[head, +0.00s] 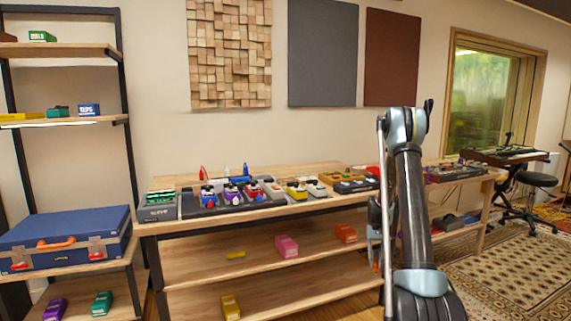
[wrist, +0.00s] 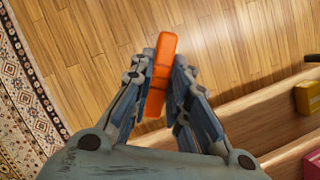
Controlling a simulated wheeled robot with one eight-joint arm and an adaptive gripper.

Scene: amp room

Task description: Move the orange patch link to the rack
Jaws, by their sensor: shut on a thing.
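In the wrist view, an orange patch link (wrist: 164,52), a slim bar, is held between the two fingers of my gripper (wrist: 161,66). The fingers are shut on it, and its far end sticks out beyond the fingertips over wood floor. In the head view, my arm stands in front of the long bench and hides most of the gripper. A black-framed shelf rack (head: 128,150) with wooden boards stands at the left. It carries small coloured boxes and a blue case (head: 65,240). I cannot tell whether this is the rack named.
A long wooden bench (head: 330,205) holds several pedals on top. Its lower shelves carry a pink box (head: 286,246), an orange box (head: 346,233) and a yellow box (head: 230,307). A stool (head: 537,181) and a patterned rug (head: 510,265) are at the right.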

